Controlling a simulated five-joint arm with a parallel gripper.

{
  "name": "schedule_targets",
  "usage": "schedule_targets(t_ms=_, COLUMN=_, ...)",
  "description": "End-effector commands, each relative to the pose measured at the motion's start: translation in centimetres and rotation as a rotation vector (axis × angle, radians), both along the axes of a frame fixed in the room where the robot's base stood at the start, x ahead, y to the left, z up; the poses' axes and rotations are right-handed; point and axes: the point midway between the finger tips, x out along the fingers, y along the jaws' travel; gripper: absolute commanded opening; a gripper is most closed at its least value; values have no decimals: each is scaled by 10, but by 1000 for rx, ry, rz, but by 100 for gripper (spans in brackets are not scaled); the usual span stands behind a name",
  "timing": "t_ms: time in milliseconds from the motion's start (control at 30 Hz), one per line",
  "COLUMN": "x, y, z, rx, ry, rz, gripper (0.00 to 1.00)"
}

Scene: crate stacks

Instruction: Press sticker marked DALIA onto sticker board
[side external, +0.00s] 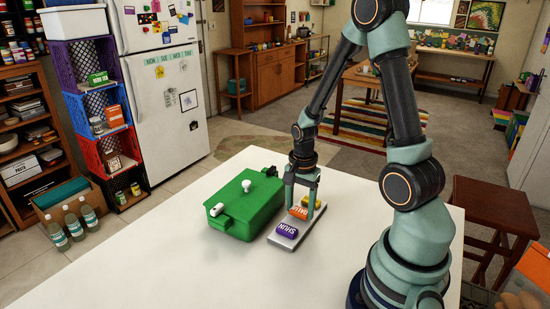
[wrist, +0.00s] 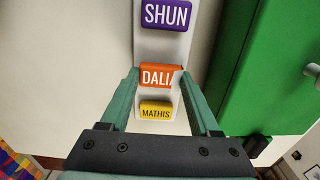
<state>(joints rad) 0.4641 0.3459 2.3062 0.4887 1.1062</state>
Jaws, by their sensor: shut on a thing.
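An orange sticker block marked DALI, its last letter covered by a finger, shows in the wrist view (wrist: 156,76) and in the side view (side external: 298,213). My gripper (side external: 300,209) points down and is shut on it, one finger at each end. The block is at a pale slab (side external: 284,243), between a purple SHUN block (side external: 287,230) and a yellow MATHIS block (wrist: 156,110). I cannot tell whether the orange block touches the slab or is slightly lifted. I cannot tell for sure whether this slab is the sticker board.
A green box (side external: 247,203) with a white knob (side external: 246,186) stands close on the slab's left in the side view, and on the right in the wrist view. The white table (side external: 130,262) is clear at the front left. A fridge and crate stacks stand beyond the table.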

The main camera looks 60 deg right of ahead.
Motion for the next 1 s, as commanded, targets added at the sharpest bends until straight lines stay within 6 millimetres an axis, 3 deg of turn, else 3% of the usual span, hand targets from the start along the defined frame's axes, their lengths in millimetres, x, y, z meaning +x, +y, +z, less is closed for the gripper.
schedule_targets(t_ms=1000, x=0, y=0, z=-7, rx=0, ry=0, rz=0, gripper=12)
